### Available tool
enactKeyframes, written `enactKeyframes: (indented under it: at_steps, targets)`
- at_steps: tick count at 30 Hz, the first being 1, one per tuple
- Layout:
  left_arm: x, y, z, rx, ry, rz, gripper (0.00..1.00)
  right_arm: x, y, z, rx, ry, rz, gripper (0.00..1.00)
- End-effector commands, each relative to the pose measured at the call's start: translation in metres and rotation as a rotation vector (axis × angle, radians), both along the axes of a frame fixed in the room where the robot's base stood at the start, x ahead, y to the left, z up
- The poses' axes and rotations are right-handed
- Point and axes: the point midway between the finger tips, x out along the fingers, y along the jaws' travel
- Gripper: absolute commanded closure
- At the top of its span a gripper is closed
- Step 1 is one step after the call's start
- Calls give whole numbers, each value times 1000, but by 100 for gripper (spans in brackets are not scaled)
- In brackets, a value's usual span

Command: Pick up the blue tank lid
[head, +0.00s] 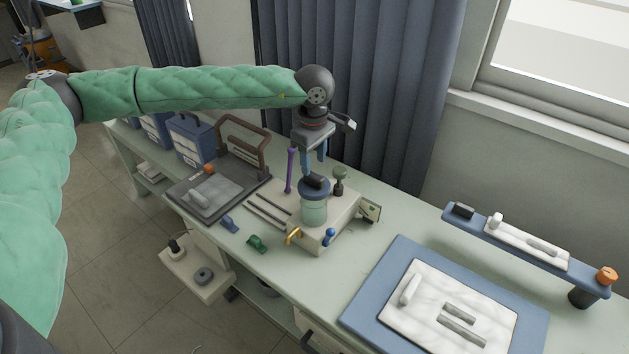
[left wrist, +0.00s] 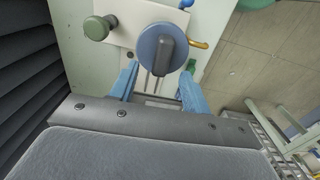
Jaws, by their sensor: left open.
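The blue tank lid (head: 313,190) is a round blue disc with a dark upright grip on top. It sits on the pale green clear tank (head: 314,211) on a cream base unit. In the left wrist view the lid (left wrist: 152,47) is at the upper middle, its dark handle pointing toward the space between the fingers. My left gripper (head: 314,163) is open and empty, fingers pointing down, just above and behind the lid. Its two blue fingers (left wrist: 160,88) show on either side below the lid in the left wrist view. My right gripper is not seen.
The base unit (head: 338,221) carries a purple rod (head: 290,170), a dark green knob (head: 340,178), a yellow tap (head: 294,235) and a blue knob (head: 330,234) close around the tank. A grey tray (head: 181,195) is left; a blue board (head: 361,317) is right. A curtain hangs behind.

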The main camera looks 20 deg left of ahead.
Motion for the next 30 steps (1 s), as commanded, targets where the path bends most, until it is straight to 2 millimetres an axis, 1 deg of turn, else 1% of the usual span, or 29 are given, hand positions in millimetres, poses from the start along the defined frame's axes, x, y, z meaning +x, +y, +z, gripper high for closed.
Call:
enactKeyframes:
  at_steps: [2,7,10,15,21,23,24,28,29,30]
  targets:
    - [-2,1,-6,2,2,0,53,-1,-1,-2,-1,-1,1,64]
    - [-6,2,-29,1,2,0,53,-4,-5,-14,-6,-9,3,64]
    - [-6,2,-42,1,2,0,53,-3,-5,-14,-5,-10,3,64]
    - [-6,2,-50,0,1,0,53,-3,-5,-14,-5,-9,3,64]
    - [-6,2,-51,0,1,0,53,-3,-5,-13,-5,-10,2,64]
    - [-6,2,-51,0,1,0,64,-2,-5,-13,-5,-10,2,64]
    - [-6,2,-51,0,1,0,72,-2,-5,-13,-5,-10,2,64]
    - [-6,2,-50,0,0,0,98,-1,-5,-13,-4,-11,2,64]
    - [-6,2,-50,0,1,0,100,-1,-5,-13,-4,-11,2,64]
    - [-5,2,-50,0,0,0,100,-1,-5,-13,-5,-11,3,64]
